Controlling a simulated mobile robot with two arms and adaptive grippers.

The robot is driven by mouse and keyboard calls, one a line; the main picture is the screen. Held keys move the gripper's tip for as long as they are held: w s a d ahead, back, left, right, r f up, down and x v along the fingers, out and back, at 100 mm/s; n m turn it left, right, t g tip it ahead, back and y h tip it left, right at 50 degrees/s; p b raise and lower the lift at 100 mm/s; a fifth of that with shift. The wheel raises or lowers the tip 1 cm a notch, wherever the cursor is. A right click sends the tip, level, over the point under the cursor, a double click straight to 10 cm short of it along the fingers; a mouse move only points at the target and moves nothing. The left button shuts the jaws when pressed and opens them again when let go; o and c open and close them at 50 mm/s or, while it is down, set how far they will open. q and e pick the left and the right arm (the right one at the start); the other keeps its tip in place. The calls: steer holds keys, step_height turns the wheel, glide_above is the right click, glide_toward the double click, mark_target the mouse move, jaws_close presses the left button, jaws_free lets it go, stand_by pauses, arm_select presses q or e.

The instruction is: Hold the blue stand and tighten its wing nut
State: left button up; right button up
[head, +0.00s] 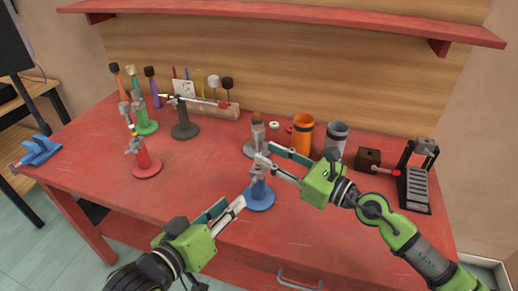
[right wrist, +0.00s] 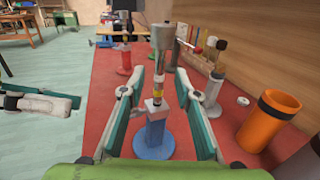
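The blue stand (head: 259,197) is upright near the table's front edge, with a round blue base and a grey upper part. In the right wrist view the blue stand (right wrist: 154,138) rises between the two fingers. My right gripper (head: 262,152) is open, its fingers on either side of the stand's upper part, with gaps visible. I cannot clearly make out the wing nut. My left gripper (head: 235,202) looks open and empty, low and to the left of the blue base, apart from it. It also shows at the left of the right wrist view (right wrist: 75,102).
A grey stand (head: 250,150) is close behind the blue one. An orange cup (head: 302,138) and a grey cup (head: 335,140) stand to its right. Red (head: 147,165), green (head: 147,127) and dark (head: 184,130) stands are at left. The table (head: 205,180) is clear left of the blue stand.

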mark_target(258, 168)
steer(key=shift+x, duration=2.2)
jaws_close()
